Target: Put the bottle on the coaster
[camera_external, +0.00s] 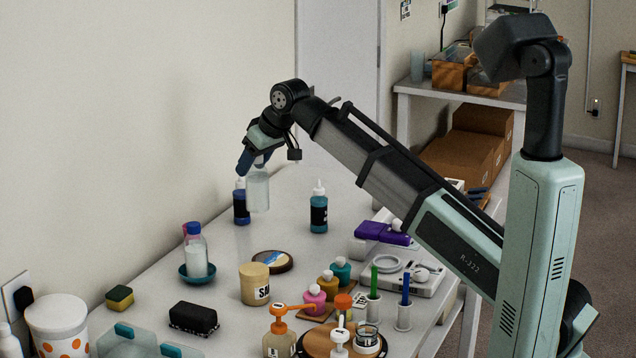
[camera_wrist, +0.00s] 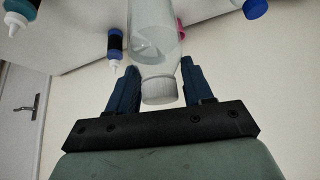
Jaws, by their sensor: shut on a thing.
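My gripper (camera_external: 256,162) is shut on a clear bottle (camera_external: 258,190) near its capped top, above the far left part of the table. In the wrist view the bottle (camera_wrist: 153,35) stands out between the two blue fingers, its grey-white cap (camera_wrist: 160,90) closest to the camera. The bottle hangs about upright and seems to be clear of the table. A round dark-rimmed coaster (camera_external: 272,263) with a blue and cream top lies bare on the table, nearer the external camera than the bottle.
A tan jar (camera_external: 254,288) stands close in front of the coaster. A blue-capped bottle (camera_external: 196,252) sits in a teal dish (camera_external: 184,275) to the left.

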